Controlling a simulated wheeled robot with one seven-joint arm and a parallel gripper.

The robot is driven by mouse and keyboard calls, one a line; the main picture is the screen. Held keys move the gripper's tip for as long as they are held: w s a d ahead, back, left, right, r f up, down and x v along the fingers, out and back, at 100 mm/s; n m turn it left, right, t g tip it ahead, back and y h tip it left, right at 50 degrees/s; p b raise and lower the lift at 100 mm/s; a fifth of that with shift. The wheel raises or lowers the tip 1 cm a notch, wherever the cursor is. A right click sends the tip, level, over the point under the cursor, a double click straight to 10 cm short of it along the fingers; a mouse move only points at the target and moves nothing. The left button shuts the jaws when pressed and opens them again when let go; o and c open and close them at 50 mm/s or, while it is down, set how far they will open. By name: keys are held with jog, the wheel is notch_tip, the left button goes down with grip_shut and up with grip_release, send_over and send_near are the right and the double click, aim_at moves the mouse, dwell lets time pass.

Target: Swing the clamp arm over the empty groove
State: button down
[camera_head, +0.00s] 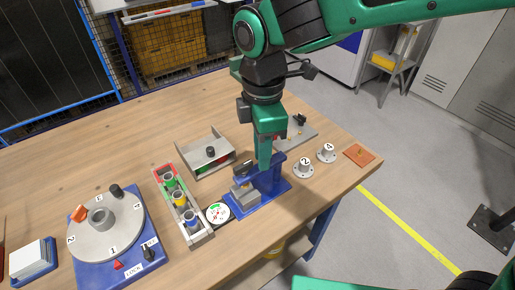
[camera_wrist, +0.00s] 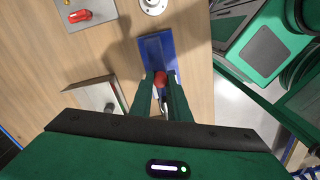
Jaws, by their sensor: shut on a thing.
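My gripper (camera_head: 264,164) points down over the blue fixture (camera_head: 268,182) near the right side of the bench. In the wrist view, my gripper (camera_wrist: 161,84) has its fingers closed around a red knob (camera_wrist: 160,77) above the blue base (camera_wrist: 155,48). The fixture carries a grey block (camera_head: 243,192) at its front left. The fingers hide most of what the knob is attached to. I cannot tell the clamp arm's direction or see an empty groove clearly.
A round dial gauge (camera_head: 217,214) and a rack of coloured cups (camera_head: 196,234) stand left of the fixture. A grey tray (camera_head: 186,152) is behind. A numbered turntable (camera_head: 122,236) is at left.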

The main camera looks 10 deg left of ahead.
jog(key=shift+w+r, duration=0.1)
jog(key=shift+w, duration=0.1)
jog(key=c, duration=1.7)
grip_release()
jog(key=shift+d, duration=0.1)
jog(key=shift+o, duration=0.2)
jog(key=shift+s, duration=0.1)
notch_tip(320, 180, up, 11)
jog(key=shift+f, duration=0.2)
